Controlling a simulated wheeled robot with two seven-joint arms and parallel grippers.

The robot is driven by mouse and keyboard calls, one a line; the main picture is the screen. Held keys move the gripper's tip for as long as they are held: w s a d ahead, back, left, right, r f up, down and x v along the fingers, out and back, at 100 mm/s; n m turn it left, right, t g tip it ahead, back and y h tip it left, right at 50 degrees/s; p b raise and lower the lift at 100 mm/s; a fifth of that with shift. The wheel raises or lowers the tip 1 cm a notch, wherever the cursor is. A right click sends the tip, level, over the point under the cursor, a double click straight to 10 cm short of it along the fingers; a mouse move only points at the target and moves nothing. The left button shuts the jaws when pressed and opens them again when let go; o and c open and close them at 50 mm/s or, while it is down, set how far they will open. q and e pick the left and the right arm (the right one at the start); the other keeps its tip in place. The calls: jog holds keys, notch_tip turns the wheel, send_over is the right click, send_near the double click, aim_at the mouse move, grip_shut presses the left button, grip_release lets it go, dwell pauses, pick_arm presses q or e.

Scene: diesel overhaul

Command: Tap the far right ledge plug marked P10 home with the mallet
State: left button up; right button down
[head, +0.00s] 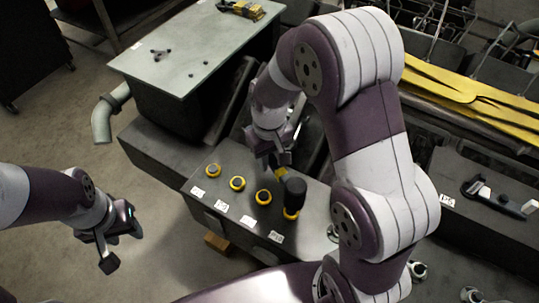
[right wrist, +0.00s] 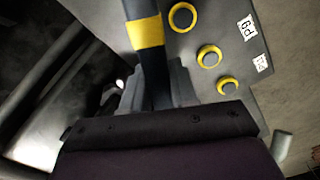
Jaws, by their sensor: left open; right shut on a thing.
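My right gripper (head: 280,160) is shut on the mallet's handle, which has a yellow band (right wrist: 146,33) in the right wrist view. The black mallet head (head: 293,188) is over the far right ledge plug, P10 (head: 291,214), and hides most of it. I cannot tell whether head and plug touch. Its label (head: 276,237) lies in front, too small to read. Three more yellow-ringed plugs (head: 263,197) sit in a row to the left; they also show in the right wrist view (right wrist: 209,56). My left gripper (head: 118,244) is open and empty, left of the ledge.
The dark ledge (head: 318,197) carries white labels before the plugs. A pale table (head: 205,50) with small parts stands behind. A bent grey pipe (head: 102,120) sticks out at left. Yellow straps (head: 470,90) and a dark bench with a tool (head: 495,195) are at right.

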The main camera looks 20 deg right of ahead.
jog(key=shift+w+f, duration=0.25)
jog(key=shift+w, duration=0.25)
jog(key=shift+s, duration=0.1)
